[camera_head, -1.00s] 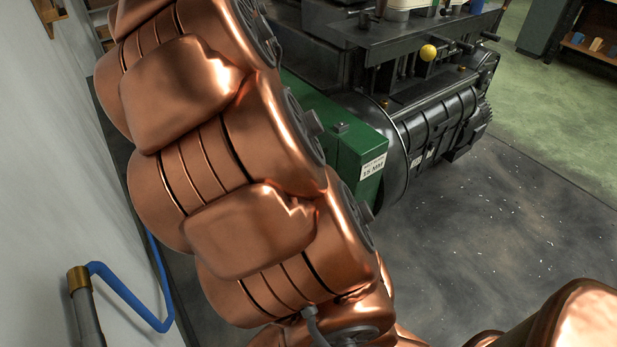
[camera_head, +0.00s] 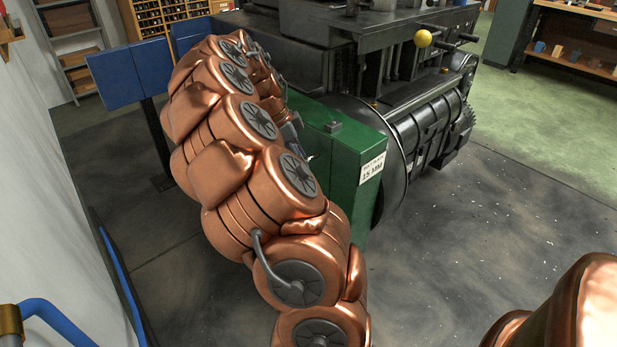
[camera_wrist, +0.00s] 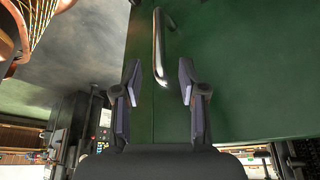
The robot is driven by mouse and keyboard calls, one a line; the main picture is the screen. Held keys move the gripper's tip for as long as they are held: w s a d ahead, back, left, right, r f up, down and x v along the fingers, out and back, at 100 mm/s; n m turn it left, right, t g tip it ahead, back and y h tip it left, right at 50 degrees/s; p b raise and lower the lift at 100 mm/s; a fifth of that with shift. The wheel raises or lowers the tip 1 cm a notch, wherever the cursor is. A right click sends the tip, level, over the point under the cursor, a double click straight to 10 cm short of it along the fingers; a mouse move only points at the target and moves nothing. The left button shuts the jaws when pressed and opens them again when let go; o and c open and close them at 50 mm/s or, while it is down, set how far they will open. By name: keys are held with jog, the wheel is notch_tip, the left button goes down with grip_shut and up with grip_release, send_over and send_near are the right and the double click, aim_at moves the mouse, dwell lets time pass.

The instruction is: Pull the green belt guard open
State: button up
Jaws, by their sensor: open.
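The green belt guard (camera_head: 345,178) is a tall box on the side of the black machine, with a white label (camera_head: 372,168) and a small dark latch-like block on top. It appears closed. In the wrist view its green face (camera_wrist: 225,60) fills the upper middle and right, with a vertical seam and a curved metal handle (camera_wrist: 158,45). My gripper (camera_wrist: 158,85) is open; its two fingers stand either side of the handle's lower end. I cannot tell how deep the handle sits between them. In the head view my arm reaches to the guard's left side, and the gripper is mostly hidden there.
The black casting machine (camera_head: 430,115) stands right of the guard, with a yellow ball knob (camera_head: 423,39). A blue panel (camera_head: 118,75) on a post stands at left behind my arm. A blue pipe (camera_head: 60,318) runs by the left wall. The floor at right is open.

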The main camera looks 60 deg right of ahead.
jog(key=b+x, duration=0.1)
jog(key=x, duration=0.6)
jog(key=shift+c, duration=0.2)
grip_shut()
dwell(0.5)
